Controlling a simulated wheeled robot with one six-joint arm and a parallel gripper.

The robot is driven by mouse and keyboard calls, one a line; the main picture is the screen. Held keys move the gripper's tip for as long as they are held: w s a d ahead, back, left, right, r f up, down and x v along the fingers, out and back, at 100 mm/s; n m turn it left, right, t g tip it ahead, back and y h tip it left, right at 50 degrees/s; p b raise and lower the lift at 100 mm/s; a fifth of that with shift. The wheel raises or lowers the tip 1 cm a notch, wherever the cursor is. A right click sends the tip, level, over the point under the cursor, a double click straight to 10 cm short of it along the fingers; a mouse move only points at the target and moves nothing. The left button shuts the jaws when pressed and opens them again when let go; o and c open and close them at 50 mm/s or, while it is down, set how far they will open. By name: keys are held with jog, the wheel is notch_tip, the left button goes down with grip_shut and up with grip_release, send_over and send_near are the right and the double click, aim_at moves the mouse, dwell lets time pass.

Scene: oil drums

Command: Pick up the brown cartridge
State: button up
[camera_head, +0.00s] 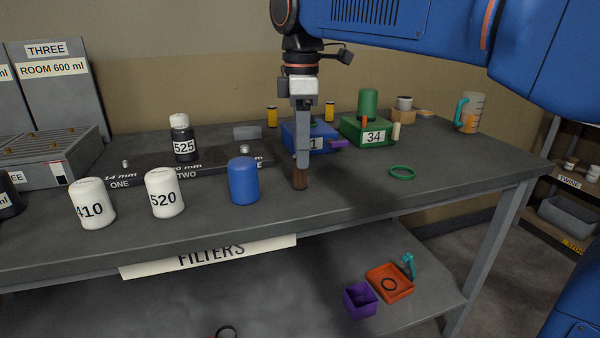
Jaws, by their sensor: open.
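The brown cartridge (300,182) is a small dark brown cylinder standing upright on the grey workbench (350,215), near the middle of the picture. My gripper (302,165) points straight down over it, with its fingers reaching to the cartridge's upper part and hiding some of it. The jaws are open and seen edge-on, so the gap between the fingers and any contact with the cartridge cannot be made out.
A blue cylinder (243,181) stands left of the cartridge. A blue box (324,142) is close behind my gripper, and a green box (367,131) is behind right. A green ring (402,172) lies to the right. The bench in front right is clear.

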aim_at(300, 172)
jog(key=shift+f, duration=1.95)
jog(key=shift+c, duration=0.2)
jog(key=c, duration=1.1)
jog(key=shift+c, duration=0.2)
jog(key=shift+r, duration=0.15)
